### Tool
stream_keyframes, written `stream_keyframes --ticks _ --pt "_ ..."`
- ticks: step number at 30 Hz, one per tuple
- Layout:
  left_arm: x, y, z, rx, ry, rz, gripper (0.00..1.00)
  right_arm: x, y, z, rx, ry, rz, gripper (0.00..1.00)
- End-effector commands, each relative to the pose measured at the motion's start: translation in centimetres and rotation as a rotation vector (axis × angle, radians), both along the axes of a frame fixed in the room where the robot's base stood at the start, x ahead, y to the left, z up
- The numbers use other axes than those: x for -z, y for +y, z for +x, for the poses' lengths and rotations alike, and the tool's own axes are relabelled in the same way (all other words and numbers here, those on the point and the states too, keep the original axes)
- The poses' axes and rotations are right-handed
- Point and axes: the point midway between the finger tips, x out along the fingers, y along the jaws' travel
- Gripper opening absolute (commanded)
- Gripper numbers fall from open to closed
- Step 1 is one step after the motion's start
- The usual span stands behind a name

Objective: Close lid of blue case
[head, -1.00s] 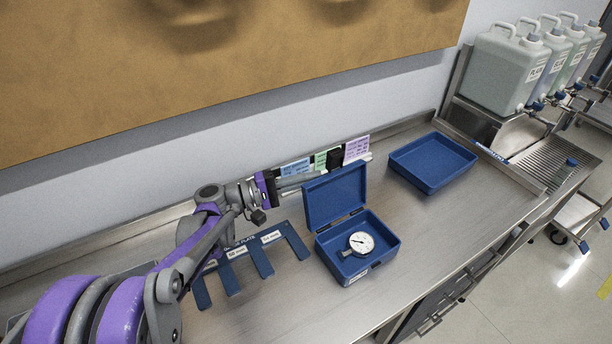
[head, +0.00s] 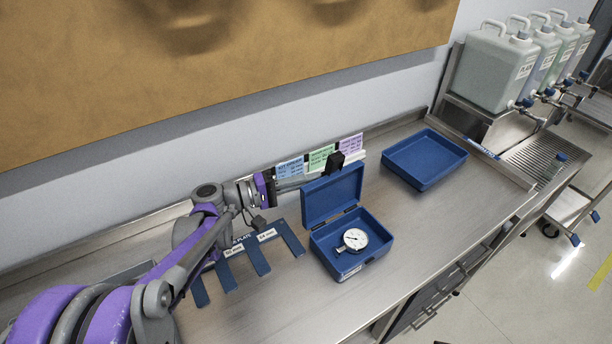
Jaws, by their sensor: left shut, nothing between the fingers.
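The blue case (head: 368,258) stands open on the steel counter, its lid (head: 333,194) raised roughly upright on the wall side. A round white dial gauge (head: 355,239) lies inside the case. My left gripper (head: 335,162) is shut and empty, reaching in from the left. Its dark tip shows just above and behind the lid's top edge; I cannot tell if it touches the lid. My right gripper is not in view.
A blue comb-shaped plate (head: 258,256) lies left of the case. An empty blue tray (head: 424,160) sits to the right, towards the wall. Coloured label cards (head: 290,168) stand behind the gripper. White jugs (head: 497,68) stand at the far right. The counter in front is clear.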

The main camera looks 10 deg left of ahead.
Motion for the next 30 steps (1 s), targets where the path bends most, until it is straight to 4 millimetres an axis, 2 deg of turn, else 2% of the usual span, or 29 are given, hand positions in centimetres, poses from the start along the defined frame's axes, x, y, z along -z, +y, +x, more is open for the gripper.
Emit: stream_keyframes --ticks 6,15,30 --pt "-1.0 -1.6 -1.5 0.002 -0.125 0.133 0.0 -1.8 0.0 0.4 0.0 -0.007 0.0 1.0" --pt "-1.1 -4.4 -4.1 0.004 -0.321 0.341 0.0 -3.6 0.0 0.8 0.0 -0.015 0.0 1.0" --pt "1.3 -8.6 -8.1 0.004 -0.646 0.689 0.0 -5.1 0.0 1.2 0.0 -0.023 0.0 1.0"
